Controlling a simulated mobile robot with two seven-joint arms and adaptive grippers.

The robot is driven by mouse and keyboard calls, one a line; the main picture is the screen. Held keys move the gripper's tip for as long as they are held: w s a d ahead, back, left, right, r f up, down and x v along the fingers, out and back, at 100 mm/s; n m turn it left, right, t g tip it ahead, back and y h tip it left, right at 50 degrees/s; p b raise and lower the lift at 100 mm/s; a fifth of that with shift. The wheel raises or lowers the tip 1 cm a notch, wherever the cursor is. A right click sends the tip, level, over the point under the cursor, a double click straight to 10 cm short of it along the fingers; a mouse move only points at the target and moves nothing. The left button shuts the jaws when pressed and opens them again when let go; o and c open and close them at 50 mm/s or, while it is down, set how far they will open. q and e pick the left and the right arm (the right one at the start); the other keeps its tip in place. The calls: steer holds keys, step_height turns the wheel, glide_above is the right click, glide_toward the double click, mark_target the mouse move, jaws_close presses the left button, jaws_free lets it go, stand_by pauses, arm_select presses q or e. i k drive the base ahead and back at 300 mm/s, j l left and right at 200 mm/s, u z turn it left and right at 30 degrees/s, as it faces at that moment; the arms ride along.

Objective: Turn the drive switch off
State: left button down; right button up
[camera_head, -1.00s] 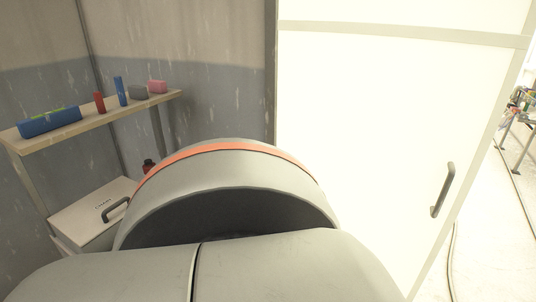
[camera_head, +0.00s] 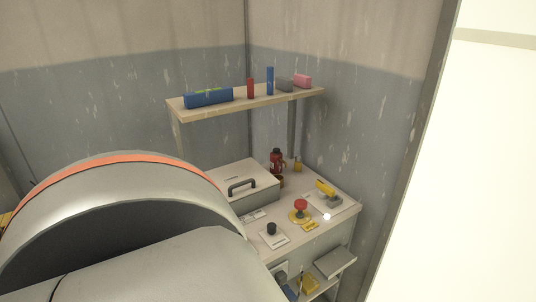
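Several controls sit on the white bench top (camera_head: 345,205) in the corner. A black knob (camera_head: 271,228) stands on a small white plate. A red mushroom button (camera_head: 300,204) stands on a yellow base. A yellow-handled lever switch (camera_head: 326,187) sits on a grey base at the back right. A small white light (camera_head: 327,216) glows near the bench's right edge. The labels are too small to read, so I cannot tell which control is the drive switch, or its position. Neither gripper is in view; my large grey arm link covers the lower left.
A grey-white case (camera_head: 243,184) with a dark handle and a dark red bottle (camera_head: 276,162) stand on the bench. A wooden shelf (camera_head: 245,103) above holds small coloured items. A grey tray (camera_head: 334,262) sticks out below. A bright white panel (camera_head: 470,170) fills the right.

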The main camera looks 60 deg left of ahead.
mark_target(326, 191)
steer(key=u, duration=1.45)
